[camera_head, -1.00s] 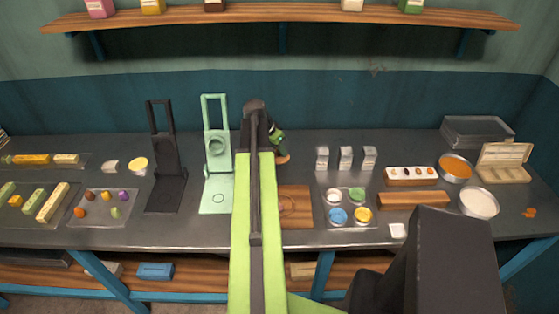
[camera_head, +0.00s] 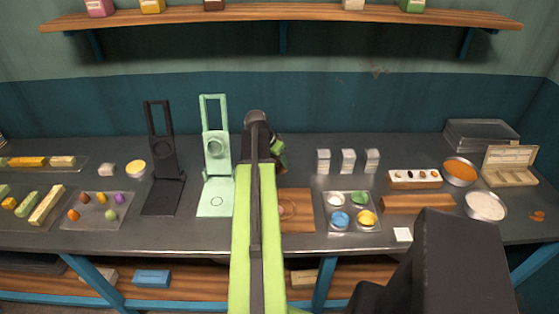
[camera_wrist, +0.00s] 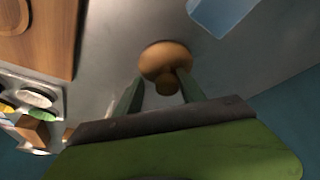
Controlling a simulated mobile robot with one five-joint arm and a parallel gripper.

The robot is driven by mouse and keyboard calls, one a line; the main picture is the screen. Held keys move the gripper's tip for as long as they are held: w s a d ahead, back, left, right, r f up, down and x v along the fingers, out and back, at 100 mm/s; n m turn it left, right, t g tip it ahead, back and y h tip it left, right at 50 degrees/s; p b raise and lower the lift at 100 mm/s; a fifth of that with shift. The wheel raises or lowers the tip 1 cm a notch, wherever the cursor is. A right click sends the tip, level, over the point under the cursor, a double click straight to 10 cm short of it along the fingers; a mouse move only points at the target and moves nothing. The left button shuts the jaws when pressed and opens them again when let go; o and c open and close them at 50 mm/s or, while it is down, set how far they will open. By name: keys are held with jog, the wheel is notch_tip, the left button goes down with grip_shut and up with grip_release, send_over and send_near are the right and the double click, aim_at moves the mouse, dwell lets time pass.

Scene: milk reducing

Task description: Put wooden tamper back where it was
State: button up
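The wooden tamper (camera_wrist: 166,60) shows in the wrist view as a round wooden disc with a short darker stem pointing toward the camera. My gripper (camera_wrist: 160,78) has its two green fingers on either side of the stem, the tips reaching the disc's near edge. A gap shows left of the stem, so the fingers look open around it. Firm contact cannot be made out. In the head view my gripper (camera_head: 279,150) is over the counter, mostly behind my arm, and only a sliver of the tamper (camera_head: 284,162) shows below it.
A wooden board with a circle mark (camera_head: 297,212) lies just in front of my gripper. A pale green press stand (camera_head: 216,160) stands to its left. A tray of coloured cups (camera_head: 351,197) and several small grey blocks (camera_head: 347,161) are to the right. Bare counter separates them.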

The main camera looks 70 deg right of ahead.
jog(key=shift+r, duration=0.1)
jog(key=shift+w+r+p, duration=0.1)
jog(key=shift+r+p, duration=0.2)
jog(key=shift+p, duration=0.2)
jog(key=p+v, duration=1)
jog(key=v, duration=0.1)
jog(key=shift+r, duration=0.15)
jog(key=shift+a, duration=0.15)
